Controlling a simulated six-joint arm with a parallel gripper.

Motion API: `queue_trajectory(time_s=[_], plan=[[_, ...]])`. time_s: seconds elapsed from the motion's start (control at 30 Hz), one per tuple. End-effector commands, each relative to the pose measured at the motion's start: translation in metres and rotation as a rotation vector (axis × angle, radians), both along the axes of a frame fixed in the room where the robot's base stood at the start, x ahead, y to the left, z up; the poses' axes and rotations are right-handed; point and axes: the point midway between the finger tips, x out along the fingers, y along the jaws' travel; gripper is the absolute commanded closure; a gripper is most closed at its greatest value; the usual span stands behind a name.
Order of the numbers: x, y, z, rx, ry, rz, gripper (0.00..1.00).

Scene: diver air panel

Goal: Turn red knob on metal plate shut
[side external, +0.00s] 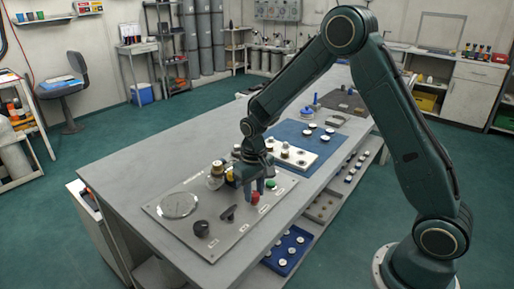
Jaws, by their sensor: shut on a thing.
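The metal plate (185,232) lies on the near end of the long grey table. The red knob (254,197) shows at the plate's right part, directly at my gripper's fingertips. My gripper (257,191) points down over the plate and is shut on the red knob. The fingers hide part of the knob, so its turn angle cannot be read. A round gauge (178,205), a black knob (201,228) and a black lever handle (228,213) sit on the plate to the left of my gripper.
A yellow knob (230,174) and brass fittings (216,170) stand close behind my gripper; a green button (271,183) is close right. A white panel (302,152) and a blue mat (325,140) lie farther back. The table's left side is clear.

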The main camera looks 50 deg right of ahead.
Motion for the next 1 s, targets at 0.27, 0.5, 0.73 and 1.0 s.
queue_trajectory(time_s=[0.27, 0.5, 0.73, 1.0], plan=[[0.001, 0.000, 0.001, 0.000, -0.002, 0.000, 0.49], [0.000, 0.000, 0.001, 0.000, -0.001, 0.001, 0.49], [0.001, 0.000, 0.013, 0.000, -0.004, 0.001, 0.49], [0.001, 0.000, 0.050, 0.000, -0.006, 0.001, 0.49]])
